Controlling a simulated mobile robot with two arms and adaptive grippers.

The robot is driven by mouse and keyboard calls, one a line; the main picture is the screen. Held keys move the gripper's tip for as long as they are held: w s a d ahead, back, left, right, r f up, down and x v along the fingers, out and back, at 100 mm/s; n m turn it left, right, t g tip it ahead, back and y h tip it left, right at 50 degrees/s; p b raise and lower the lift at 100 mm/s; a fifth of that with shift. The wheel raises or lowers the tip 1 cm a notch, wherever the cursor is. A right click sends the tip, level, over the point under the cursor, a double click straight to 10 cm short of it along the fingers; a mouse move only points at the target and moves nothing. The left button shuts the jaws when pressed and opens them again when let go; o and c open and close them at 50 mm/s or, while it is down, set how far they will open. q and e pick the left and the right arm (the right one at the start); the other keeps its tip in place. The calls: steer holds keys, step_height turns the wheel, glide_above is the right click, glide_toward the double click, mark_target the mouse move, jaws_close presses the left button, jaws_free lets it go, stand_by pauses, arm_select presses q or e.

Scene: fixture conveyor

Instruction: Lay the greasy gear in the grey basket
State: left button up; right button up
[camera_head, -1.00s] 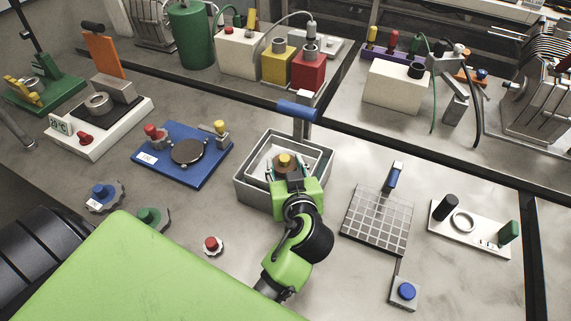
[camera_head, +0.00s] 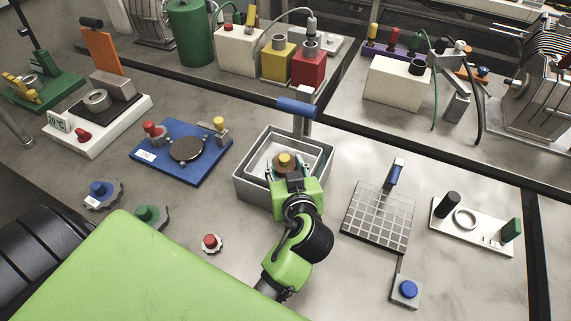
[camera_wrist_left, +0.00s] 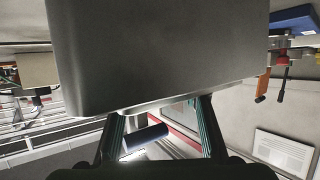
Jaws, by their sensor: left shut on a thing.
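The grey basket (camera_head: 321,172) is a square open box near the middle of the table, with a pale inner rim. A brownish round piece with a yellow knob (camera_head: 285,160), apparently the greasy gear, is inside the basket's outline at my left gripper (camera_head: 285,168). The left gripper is shut on this piece, with its fingers reaching over the basket's near side. Whether the piece touches the basket floor is hidden. In the left wrist view, a big grey surface fills the top and hides what is between the fingertips. My right gripper is not in view.
Gears with blue (camera_head: 98,188), green (camera_head: 148,214) and red (camera_head: 211,241) knobs lie at the left front. A blue fixture (camera_head: 187,172) stands left of the basket, and a grid plate (camera_head: 378,216) right. A blue-handled post (camera_head: 297,107) rises behind the basket.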

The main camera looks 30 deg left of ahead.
arm_select(q)
steer(key=shift+f+b, duration=0.35)
steer(key=shift+f, duration=0.2)
